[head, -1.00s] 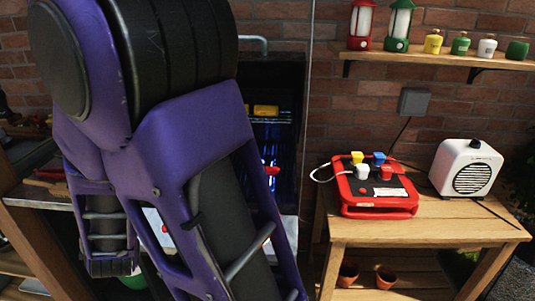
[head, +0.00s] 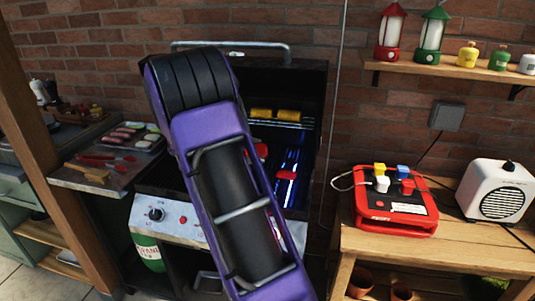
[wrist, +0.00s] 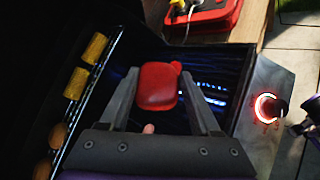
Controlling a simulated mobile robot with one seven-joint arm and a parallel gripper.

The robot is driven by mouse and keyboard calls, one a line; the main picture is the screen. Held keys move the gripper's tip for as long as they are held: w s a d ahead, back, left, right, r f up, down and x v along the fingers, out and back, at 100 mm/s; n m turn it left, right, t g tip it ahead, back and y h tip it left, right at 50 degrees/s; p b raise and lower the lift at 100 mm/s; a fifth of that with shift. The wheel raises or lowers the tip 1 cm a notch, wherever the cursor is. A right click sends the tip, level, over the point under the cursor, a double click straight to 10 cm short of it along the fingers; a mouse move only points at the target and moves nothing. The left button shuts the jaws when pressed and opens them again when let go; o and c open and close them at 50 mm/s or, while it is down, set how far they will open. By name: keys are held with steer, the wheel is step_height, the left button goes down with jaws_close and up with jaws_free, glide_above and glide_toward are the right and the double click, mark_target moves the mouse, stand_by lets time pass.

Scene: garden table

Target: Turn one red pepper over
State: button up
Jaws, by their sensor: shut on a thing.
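A red pepper (wrist: 157,87) is between the fingers of my gripper (wrist: 157,78) in the wrist view. My gripper is shut on it, over the dark open grill. In the head view my arm hides the gripper. There, a red piece (head: 261,150) shows just right of my arm inside the grill, and another red piece (head: 286,174) lies lower right of it. I cannot tell which of these is the held pepper.
The grill (head: 318,130) stands open with blue-lit bars. Yellow corn pieces (wrist: 96,47) lie along its left side in the wrist view, with brownish round pieces (wrist: 58,135) nearer. A side shelf (head: 75,178) holds a food tray and tongs. A red box (head: 395,212) stands right.

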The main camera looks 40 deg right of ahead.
mark_target(267, 158)
steer(key=m+g, duration=0.1)
steer(key=s+d+m+g, duration=0.1)
steer(key=m, duration=0.1)
steer(key=d+f+m+g, duration=0.1)
steer(key=m, duration=0.1)
steer(key=shift+s+d, duration=0.2)
steer(key=shift+s, duration=0.05)
steer(key=m+g, duration=0.1)
steer(key=m, duration=0.1)
steer(key=f+m+g+y+p, duration=0.1)
steer(key=m, duration=0.1)
steer(key=shift+s+d+f+g, duration=0.1)
steer(key=shift+s+d+g, duration=0.2)
steer(key=shift+s, duration=0.1)
steer(key=f+m+t+b, duration=0.1)
steer(key=f+m+b, duration=0.1)
steer(key=m+b, duration=0.2)
steer(key=f+m+t+h+b, duration=0.1)
steer(key=m+b, duration=0.3)
steer(key=m, duration=0.4)
steer(key=f+m+t+b, duration=0.3)
steer(key=m, duration=0.3)
steer(key=shift+w+a+m+b, duration=0.2)
steer(key=shift+w+m+b, duration=0.1)
steer(key=shift+b, duration=0.1)
steer(key=shift+f, duration=2.2)
steer(key=shift+f, duration=0.15)
